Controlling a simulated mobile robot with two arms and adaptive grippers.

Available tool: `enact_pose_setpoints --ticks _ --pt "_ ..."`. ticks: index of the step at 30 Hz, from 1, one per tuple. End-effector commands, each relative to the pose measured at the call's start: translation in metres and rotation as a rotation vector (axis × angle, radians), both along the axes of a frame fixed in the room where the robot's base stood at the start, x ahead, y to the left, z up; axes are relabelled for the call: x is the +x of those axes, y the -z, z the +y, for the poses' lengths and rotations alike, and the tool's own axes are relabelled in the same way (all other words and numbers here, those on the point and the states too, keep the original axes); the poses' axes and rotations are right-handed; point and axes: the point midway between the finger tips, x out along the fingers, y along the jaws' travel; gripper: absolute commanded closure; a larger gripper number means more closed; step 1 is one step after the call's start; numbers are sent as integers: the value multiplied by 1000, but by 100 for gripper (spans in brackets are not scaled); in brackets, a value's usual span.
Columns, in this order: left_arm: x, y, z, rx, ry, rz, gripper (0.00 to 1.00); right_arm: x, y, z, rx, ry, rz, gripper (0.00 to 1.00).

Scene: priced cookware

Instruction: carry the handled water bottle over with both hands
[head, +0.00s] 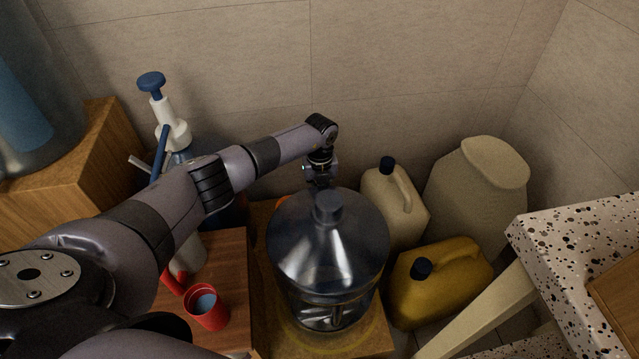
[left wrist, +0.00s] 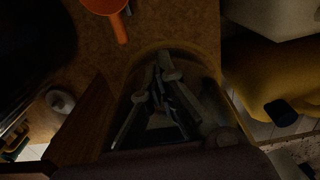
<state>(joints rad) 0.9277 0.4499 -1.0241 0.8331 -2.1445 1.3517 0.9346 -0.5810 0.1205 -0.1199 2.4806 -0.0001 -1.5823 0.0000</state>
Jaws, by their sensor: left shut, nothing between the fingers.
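The water bottle (head: 327,250) is a large clear jug with a dark cap (head: 328,207). It stands upright on a low wooden surface in the middle of the head view. I cannot make out its handle clearly. My left arm reaches in from the left to the far side of the bottle. In the head view its wrist is just behind the bottle's shoulder and its fingers are not clear. In the left wrist view my left gripper (left wrist: 163,72) is shut and empty, close to the bottle; contact cannot be told. My right gripper is in neither view.
A red cup (head: 207,309) and a pump bottle (head: 170,130) stand left. A cream jug (head: 397,215), a yellow jug (head: 455,278) and a beige container (head: 477,195) crowd the right. A speckled counter (head: 565,245) juts in at right. The tiled wall is close behind.

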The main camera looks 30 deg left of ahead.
Motion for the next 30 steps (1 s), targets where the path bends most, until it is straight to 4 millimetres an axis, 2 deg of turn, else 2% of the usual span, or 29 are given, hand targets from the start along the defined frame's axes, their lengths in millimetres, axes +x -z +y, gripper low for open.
enact_pose_setpoints --ticks 1,9,25,26,30 --pt "-4 -5 -4 -2 4 -3 100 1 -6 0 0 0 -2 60" --pt "-23 -5 -18 -2 3 -3 100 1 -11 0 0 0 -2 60" --pt "-27 -5 -21 -1 1 -2 100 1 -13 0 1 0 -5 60" --pt "-28 -6 -21 -1 1 -2 100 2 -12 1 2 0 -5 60" --pt "-33 -7 -25 0 2 0 100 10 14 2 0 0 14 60"
